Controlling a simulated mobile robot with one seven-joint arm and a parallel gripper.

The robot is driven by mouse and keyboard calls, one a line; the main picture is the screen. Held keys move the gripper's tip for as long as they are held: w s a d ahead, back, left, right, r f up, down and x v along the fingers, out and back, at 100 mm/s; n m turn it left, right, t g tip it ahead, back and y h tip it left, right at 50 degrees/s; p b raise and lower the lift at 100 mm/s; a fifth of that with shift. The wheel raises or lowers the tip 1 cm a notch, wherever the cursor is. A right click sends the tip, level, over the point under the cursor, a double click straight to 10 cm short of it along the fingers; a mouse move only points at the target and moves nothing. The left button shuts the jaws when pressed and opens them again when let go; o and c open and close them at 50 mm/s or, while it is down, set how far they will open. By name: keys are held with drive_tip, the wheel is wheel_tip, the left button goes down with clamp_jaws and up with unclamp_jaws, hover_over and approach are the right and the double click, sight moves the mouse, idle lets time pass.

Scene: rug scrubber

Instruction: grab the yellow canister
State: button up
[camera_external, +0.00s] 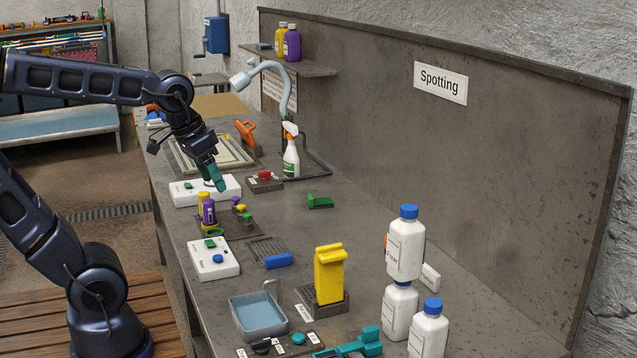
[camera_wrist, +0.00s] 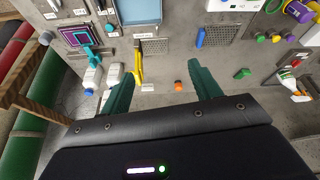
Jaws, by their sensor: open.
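The yellow canister-like thing (camera_external: 329,274) has a ridged top and stands upright on a dark grated base (camera_external: 325,305) near the middle front of the bench. It also shows in the wrist view (camera_wrist: 138,64), left of centre, beyond the left finger. My gripper (camera_external: 217,182) is above the far left part of the bench, near a white box, well apart from the yellow thing. In the wrist view my gripper's (camera_wrist: 163,85) teal fingers are spread, with nothing held between them. Smaller yellow bottles stand on the shelf (camera_external: 281,40) and near the purple bottle.
White blue-capped bottles (camera_external: 405,245) are stacked right of the yellow thing. A blue-grey tub (camera_external: 258,316) stands to its left. A spray bottle (camera_external: 291,155), a purple bottle (camera_external: 209,213) and a white box (camera_external: 212,258) are on the bench. A wall panel (camera_external: 480,150) runs behind.

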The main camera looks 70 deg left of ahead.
drive_tip(key=w+a+n+g, duration=0.1)
drive_tip(key=w+a+n, duration=0.4)
drive_tip(key=w+a, duration=0.65)
drive_tip(key=n+g, duration=0.3)
drive_tip(key=n, duration=0.8)
hover_over(203, 192)
wheel_tip(203, 192, down, 21)
drive_tip(key=shift+w+a+f, duration=0.1)
drive_tip(key=shift+f, duration=0.1)
drive_tip(key=shift+a+f, duration=0.15)
drive_tip(key=shift+f, duration=0.35)
wheel_tip(203, 192, down, 5)
drive_tip(key=shift+r, duration=0.1)
drive_tip(key=shift+d+f, duration=0.2)
drive_tip(key=shift+f, duration=1.15)
drive_tip(key=shift+d+f, duration=0.2)
drive_tip(key=shift+f, duration=1.1)
drive_tip(key=shift+c, duration=0.2)
